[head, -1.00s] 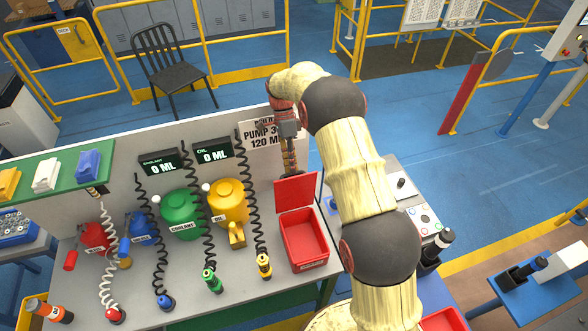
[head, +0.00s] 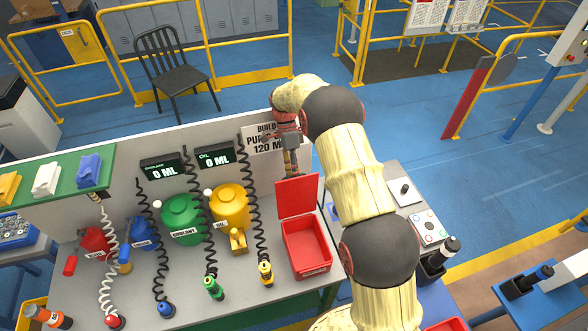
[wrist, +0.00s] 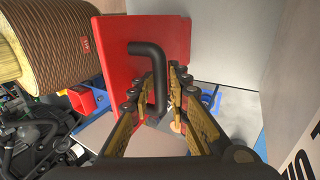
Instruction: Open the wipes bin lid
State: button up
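The red wipes bin (head: 306,268) stands at the right end of the grey bench in the head view. Its red lid (head: 297,197) stands raised at the back, leaving the red interior exposed. In the wrist view the lid (wrist: 176,35) is large and carries a black bent handle (wrist: 158,75). My gripper (head: 291,172) is behind the lid's top edge in the head view. In the wrist view its two fingers (wrist: 168,72) are apart, with the handle close to the left finger. Contact with the handle cannot be told.
Left of the bin are a yellow oil container (head: 229,205), a green coolant container (head: 182,217) and coiled hoses with coloured nozzles. A white panel with a sign (head: 262,140) rises behind. A control box (head: 425,220) stands to the right.

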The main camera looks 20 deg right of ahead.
jog(key=shift+o, duration=1.4)
jog(key=shift+w+r, duration=0.4)
jog(key=shift+r, duration=0.05)
jog(key=shift+r, duration=0.2)
notch_tip(320, 180, up, 10)
jog(key=shift+f, duration=0.15)
jog(key=shift+w, duration=0.1)
